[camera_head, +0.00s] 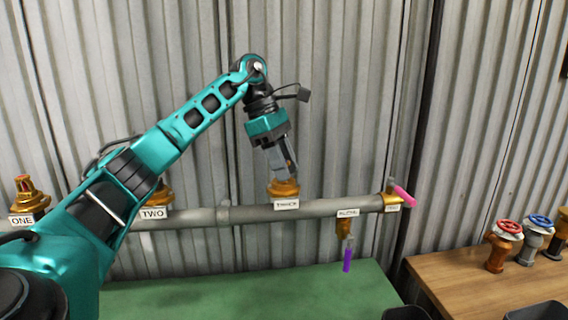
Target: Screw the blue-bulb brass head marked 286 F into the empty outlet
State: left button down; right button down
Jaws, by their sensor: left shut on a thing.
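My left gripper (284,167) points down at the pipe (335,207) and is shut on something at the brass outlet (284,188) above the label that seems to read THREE. The held thing is mostly hidden by the fingers, so I cannot see a blue bulb or a 286 F mark, nor tell whether it is seated. A brass head with a red bulb (25,189) stands upright at the label ONE. A brass fitting (160,195) at the label TWO is partly hidden behind my left arm. My right gripper is out of view.
A brass drop with a purple handle (347,260) hangs below the pipe. A pink handle (404,196) sits at the pipe's right end. Valves with red (508,227) and blue (540,221) wheels stand on the wooden table (450,275). The green surface (230,293) looks clear.

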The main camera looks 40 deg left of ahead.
pick_arm(q)
jog(key=shift+m+g, duration=0.3)
jog(key=shift+m, duration=0.3)
jog(key=c, duration=1.2)
grip_release()
jog(key=shift+m, duration=0.5)
jog(key=o, duration=0.5)
jog(key=shift+v, duration=3.75)
